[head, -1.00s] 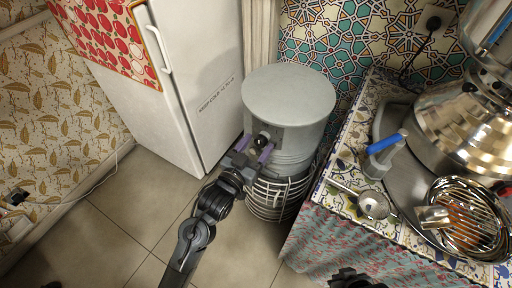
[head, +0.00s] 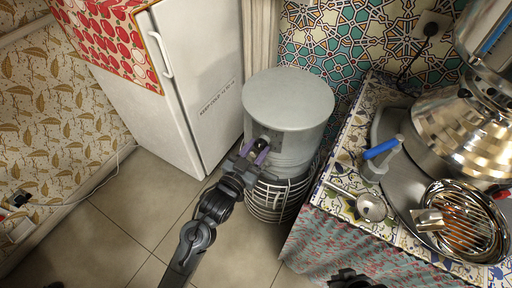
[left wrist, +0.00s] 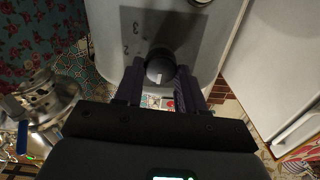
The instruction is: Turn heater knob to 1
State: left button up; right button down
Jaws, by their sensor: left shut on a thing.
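The heater (head: 290,108) is a pale grey cylinder with a wire guard around its lower part, standing between the fridge and the counter. Its dark round knob (left wrist: 160,66) sits on a grey panel (left wrist: 134,30) in the left wrist view, with a light mark on its face. The numerals 3 and 2 show on the panel beside it; other numerals are hidden. My left gripper (head: 254,152) is at the heater's front, and its two fingers (left wrist: 160,82) are shut on the knob from either side. A small part of my right arm (head: 352,279) shows at the bottom edge; its fingers cannot be made out.
A white fridge (head: 197,85) stands close on the left. On the right, a tiled counter (head: 345,165) with a cloth front bears a samovar (head: 460,120), a metal tray, a strainer (head: 371,207) and a blue-handled tool (head: 381,150). The floor in front is clear.

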pick_arm(q)
jog(key=m+p, duration=0.2)
jog(key=p, duration=0.1)
jog(key=m+p, duration=0.2)
jog(key=p, duration=0.1)
jog(key=shift+d+r+m, duration=0.1)
jog(key=shift+r+m, duration=0.1)
jog(key=shift+m, duration=0.2)
jog(key=shift+f+m+p, duration=0.1)
jog(key=shift+m+p, duration=0.8)
jog(key=shift+p, duration=0.05)
jog(key=shift+f+m+p, duration=0.15)
jog(key=shift+m+p, duration=0.3)
jog(key=shift+m, duration=0.15)
jog(key=o, duration=1)
jog(key=shift+o, duration=0.2)
